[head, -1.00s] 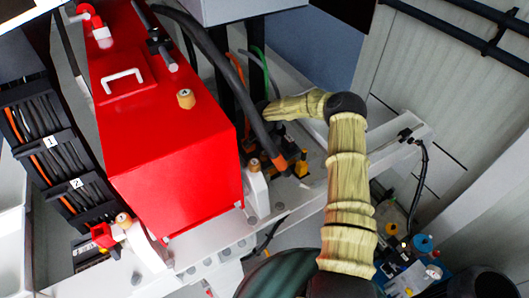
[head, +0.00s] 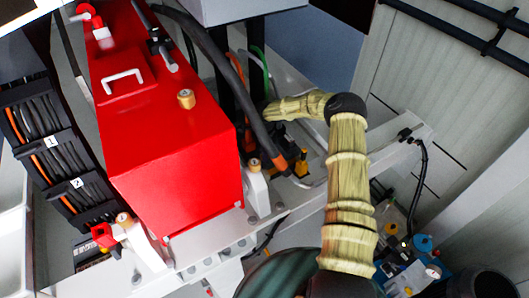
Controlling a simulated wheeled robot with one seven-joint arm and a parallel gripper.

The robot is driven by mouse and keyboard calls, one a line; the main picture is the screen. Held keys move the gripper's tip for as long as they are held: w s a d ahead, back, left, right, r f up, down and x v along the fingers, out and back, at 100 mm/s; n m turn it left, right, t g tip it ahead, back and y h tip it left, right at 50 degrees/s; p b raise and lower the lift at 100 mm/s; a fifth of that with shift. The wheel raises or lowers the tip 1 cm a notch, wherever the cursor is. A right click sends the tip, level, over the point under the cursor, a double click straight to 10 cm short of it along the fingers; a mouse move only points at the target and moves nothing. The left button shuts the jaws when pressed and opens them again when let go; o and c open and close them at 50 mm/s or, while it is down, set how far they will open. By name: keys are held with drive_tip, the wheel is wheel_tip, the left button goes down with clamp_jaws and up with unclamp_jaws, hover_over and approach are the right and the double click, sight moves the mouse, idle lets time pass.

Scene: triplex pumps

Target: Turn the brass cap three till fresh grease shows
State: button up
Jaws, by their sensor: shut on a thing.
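Several small brass-coloured caps show in the head view. One cap (head: 186,99) sits on top of the red housing (head: 170,140). Another cap (head: 253,164) is on a white bracket to the right of the housing. A third cap (head: 123,219) is on a white fitting at the lower left. I cannot read a number on any of them. My sleeved arm rises from the bottom, bends at the dark elbow and reaches left behind the thick black hose (head: 224,62). My gripper and whatever it holds are hidden behind the hose and housing. No grease can be made out.
A dark cable rack (head: 50,142) with tags 1 and 2 stands at the left. A white beam (head: 400,145) runs beside my arm. Yellow and black parts (head: 300,162) crowd the space near the hose. Cluttered small items (head: 410,262) lie at the lower right.

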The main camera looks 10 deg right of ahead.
drive_tip(key=m, duration=0.7)
drive_tip(key=shift+w+r, duration=0.1)
drive_tip(key=m, duration=0.4)
drive_tip(key=shift+b, duration=0.3)
drive_tip(key=m, duration=0.3)
drive_tip(key=shift+m, duration=0.3)
drive_tip(key=m+b, duration=0.1)
drive_tip(key=m, duration=0.4)
drive_tip(key=m+b, duration=0.1)
drive_tip(key=m, duration=0.4)
drive_tip(key=shift+m, duration=0.4)
drive_tip(key=o, duration=1)
